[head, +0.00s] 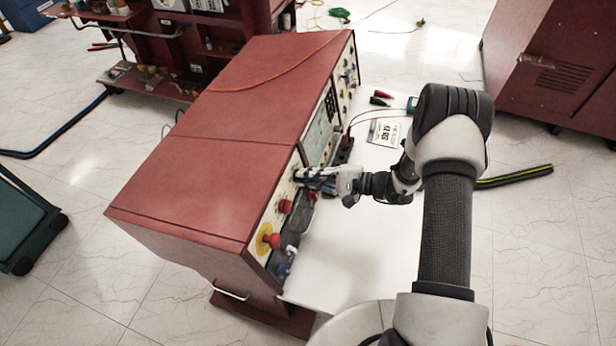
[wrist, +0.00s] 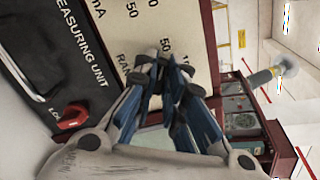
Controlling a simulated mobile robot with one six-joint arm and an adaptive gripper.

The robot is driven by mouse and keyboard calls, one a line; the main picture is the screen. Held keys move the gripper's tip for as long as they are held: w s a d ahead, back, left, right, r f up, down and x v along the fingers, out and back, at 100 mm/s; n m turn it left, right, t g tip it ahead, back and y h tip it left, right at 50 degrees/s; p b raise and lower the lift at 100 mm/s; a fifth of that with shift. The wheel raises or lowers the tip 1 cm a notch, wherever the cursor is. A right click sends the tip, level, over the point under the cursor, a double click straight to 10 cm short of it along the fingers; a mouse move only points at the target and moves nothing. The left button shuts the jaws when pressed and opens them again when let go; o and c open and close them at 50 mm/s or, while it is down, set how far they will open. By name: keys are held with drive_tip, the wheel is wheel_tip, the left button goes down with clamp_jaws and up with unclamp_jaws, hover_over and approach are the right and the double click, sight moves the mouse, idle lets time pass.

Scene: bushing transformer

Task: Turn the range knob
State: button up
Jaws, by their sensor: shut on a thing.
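The range knob is at the light panel face (wrist: 120,20) of the red cabinet (head: 230,120). The wrist view shows part of the word "RAN" and numbers such as 50 and 10 around it. My gripper (head: 318,180) reaches the panel from the right in the head view. In the wrist view my gripper (wrist: 164,72) has its blue-and-grey fingers closed together over the knob's place. The fingertips hide most or all of the knob, so its pointer direction cannot be read.
A red knob (wrist: 72,117) sits on the black measuring unit panel. A yellow-ringed red button (head: 270,240) is lower on the cabinet front. A white shelf (head: 350,255) lies below my arm.

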clamp_jaws()
drive_tip(key=shift+m, duration=0.3)
drive_tip(key=m+t, duration=0.1)
drive_tip(key=m, duration=1)
drive_tip(key=shift+w+r, duration=0.1)
drive_tip(key=shift+w, duration=0.05)
drive_tip(key=shift+m, duration=0.4)
drive_tip(key=o, duration=0.6)
unclamp_jaws()
drive_tip(key=shift+o, duration=0.2)
drive_tip(key=shift+d, duration=0.15)
drive_tip(key=v, duration=1.2)
